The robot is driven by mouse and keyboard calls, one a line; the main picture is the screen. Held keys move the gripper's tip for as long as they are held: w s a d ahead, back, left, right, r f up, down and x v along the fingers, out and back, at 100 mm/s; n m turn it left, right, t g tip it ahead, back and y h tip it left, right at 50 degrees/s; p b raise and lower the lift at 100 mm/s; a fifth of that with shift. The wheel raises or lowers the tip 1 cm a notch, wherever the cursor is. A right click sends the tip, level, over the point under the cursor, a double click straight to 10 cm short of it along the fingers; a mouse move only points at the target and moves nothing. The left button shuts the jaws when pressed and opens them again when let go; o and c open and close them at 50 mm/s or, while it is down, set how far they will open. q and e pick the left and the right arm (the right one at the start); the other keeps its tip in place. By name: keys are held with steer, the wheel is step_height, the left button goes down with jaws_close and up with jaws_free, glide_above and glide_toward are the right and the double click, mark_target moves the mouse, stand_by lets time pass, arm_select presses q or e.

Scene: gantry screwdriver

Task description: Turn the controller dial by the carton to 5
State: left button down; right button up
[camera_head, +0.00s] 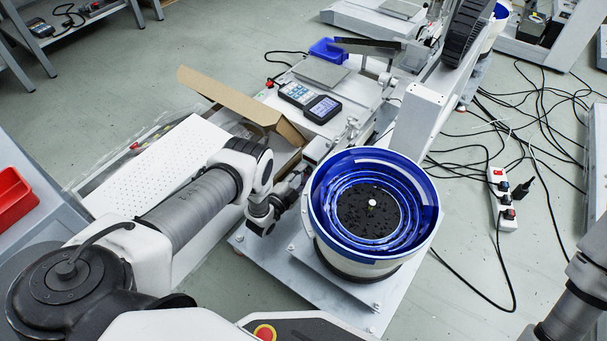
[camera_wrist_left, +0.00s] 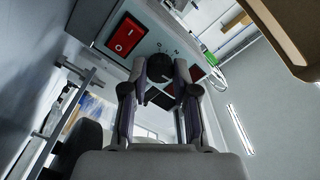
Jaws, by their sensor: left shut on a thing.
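In the left wrist view, a black round dial (camera_wrist_left: 159,66) sits on the pale face of a controller box (camera_wrist_left: 150,32), with small marks around it. My left gripper (camera_wrist_left: 161,76) is shut on the dial, one finger on each side. In the head view my left gripper (camera_head: 298,182) reaches in between the open carton (camera_head: 240,104) and the blue bowl feeder. The dial and the controller face are hidden there. The carton's edge also shows at the upper right of the left wrist view (camera_wrist_left: 285,38). The dial's setting is too small to read. My right gripper is out of view.
A red rocker switch (camera_wrist_left: 124,34) is beside the dial. The blue bowl feeder (camera_head: 428,205) stands close to the right of my left gripper. Two handheld units (camera_head: 322,108) lie on the machine behind. Cables and a power strip (camera_head: 503,199) lie on the floor.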

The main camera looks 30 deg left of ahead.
arm_select(q)
steer(key=shift+m, duration=0.6)
steer(key=c, duration=0.9)
jaws_free()
steer(key=s, duration=0.4)
steer(key=s+a, duration=0.1)
steer(key=s, duration=0.7)
steer(key=shift+a, duration=0.3)
steer(key=shift+w, duration=0.1)
